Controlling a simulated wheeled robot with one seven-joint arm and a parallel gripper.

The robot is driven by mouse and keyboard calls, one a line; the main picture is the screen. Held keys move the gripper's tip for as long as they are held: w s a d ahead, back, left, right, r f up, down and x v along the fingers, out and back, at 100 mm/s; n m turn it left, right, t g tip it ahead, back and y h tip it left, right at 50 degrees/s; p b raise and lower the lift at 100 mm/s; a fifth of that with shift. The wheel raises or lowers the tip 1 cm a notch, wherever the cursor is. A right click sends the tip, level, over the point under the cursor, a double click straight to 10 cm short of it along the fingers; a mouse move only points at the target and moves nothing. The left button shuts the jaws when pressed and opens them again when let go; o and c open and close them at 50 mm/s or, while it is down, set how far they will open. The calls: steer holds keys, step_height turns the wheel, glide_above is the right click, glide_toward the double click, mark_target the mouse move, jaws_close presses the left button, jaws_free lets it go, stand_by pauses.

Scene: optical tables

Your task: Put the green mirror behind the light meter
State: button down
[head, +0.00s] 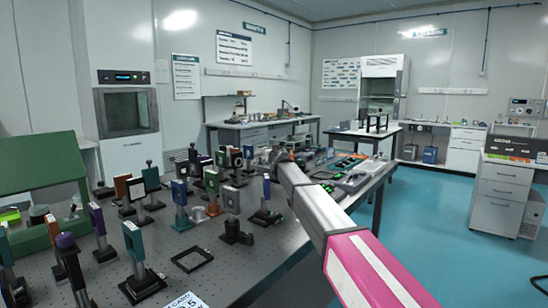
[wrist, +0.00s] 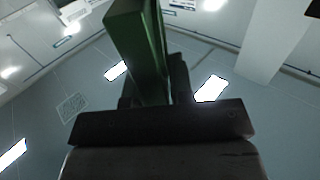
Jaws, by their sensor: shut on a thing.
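My gripper (wrist: 156,88) is shut on a tall green block-like piece, which I take to be the green mirror (wrist: 137,40). In the wrist view this piece stands up between the dark fingers, with ceiling and walls behind it. In the head view my gripper (head: 272,157) is at the far end of my arm, above the optical table, small and partly hidden by the arm; the held piece is hard to make out there. I cannot single out the light meter among the crowded devices.
The perforated optical table (head: 215,255) carries several post-mounted optics, including a dark green mount (head: 133,240) at the front left. A black square frame (head: 191,259) lies flat near the front. A green box (head: 40,165) stands at the left. The front middle is fairly clear.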

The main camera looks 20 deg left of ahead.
steer(key=shift+f, duration=0.9)
steer(key=c, duration=1)
jaws_free()
steer(key=shift+f, duration=0.15)
steer(key=shift+s, duration=0.1)
steer(key=v, duration=1.1)
steer(key=shift+s+d, duration=0.2)
steer(key=shift+s, duration=0.15)
